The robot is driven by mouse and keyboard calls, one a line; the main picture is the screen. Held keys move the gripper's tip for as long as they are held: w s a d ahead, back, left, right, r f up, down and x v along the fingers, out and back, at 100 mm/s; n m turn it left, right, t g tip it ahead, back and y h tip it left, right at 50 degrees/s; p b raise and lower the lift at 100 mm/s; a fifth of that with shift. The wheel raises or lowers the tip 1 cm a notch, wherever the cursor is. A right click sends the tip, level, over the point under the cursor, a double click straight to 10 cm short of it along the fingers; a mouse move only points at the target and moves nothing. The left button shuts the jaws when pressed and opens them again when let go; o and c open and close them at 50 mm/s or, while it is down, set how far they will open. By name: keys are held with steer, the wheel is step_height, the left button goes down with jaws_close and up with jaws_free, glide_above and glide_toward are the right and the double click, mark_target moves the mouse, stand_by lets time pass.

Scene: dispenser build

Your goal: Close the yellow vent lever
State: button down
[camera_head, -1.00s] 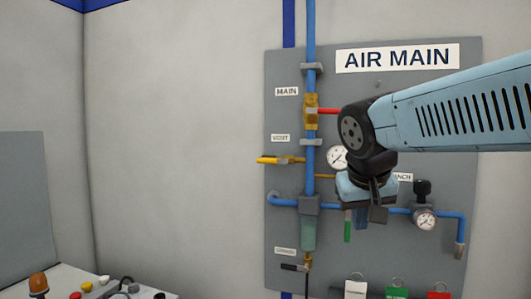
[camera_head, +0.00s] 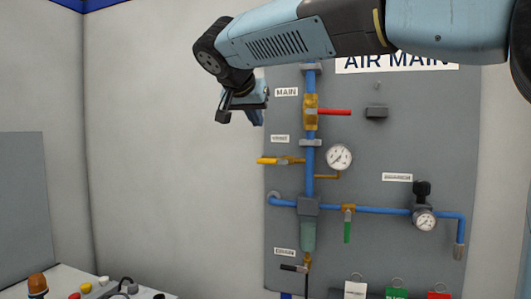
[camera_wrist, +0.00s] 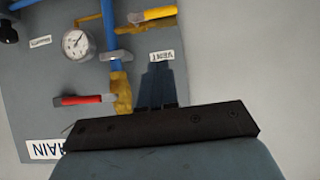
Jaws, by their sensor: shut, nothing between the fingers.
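The yellow vent lever (camera_head: 268,160) sticks out horizontally to the left from a small brass valve beside the blue vertical pipe (camera_head: 310,170). In the wrist view the yellow lever (camera_wrist: 158,13) is near the top edge, close to the VENT label (camera_wrist: 162,57). My gripper (camera_head: 258,117) is shut and empty, pointing down, above and slightly left of the lever and apart from it. Its closed fingers (camera_wrist: 158,88) show in the wrist view below the label. Nothing hides the lever in the head view.
A red main lever (camera_head: 334,112) points right from its brass valve. A gauge (camera_head: 339,157), a green lever (camera_head: 347,231) and a black drain lever (camera_head: 294,268) are also on the grey panel (camera_head: 400,260). The wall left of the panel is clear.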

steer(key=shift+a+r, duration=0.15)
steer(key=shift+a, duration=0.1)
steer(key=shift+w, duration=0.1)
glide_above(272, 161)
steer(key=s+a, duration=0.2)
step_height(272, 161, down, 8)
steer(key=r, duration=0.1)
steer(key=shift+w+f, duration=0.25)
steer(key=shift+f, duration=0.4)
steer(key=shift+w+f, duration=0.2)
steer(key=shift+f, duration=0.45)
steer(key=shift+d, duration=0.2)
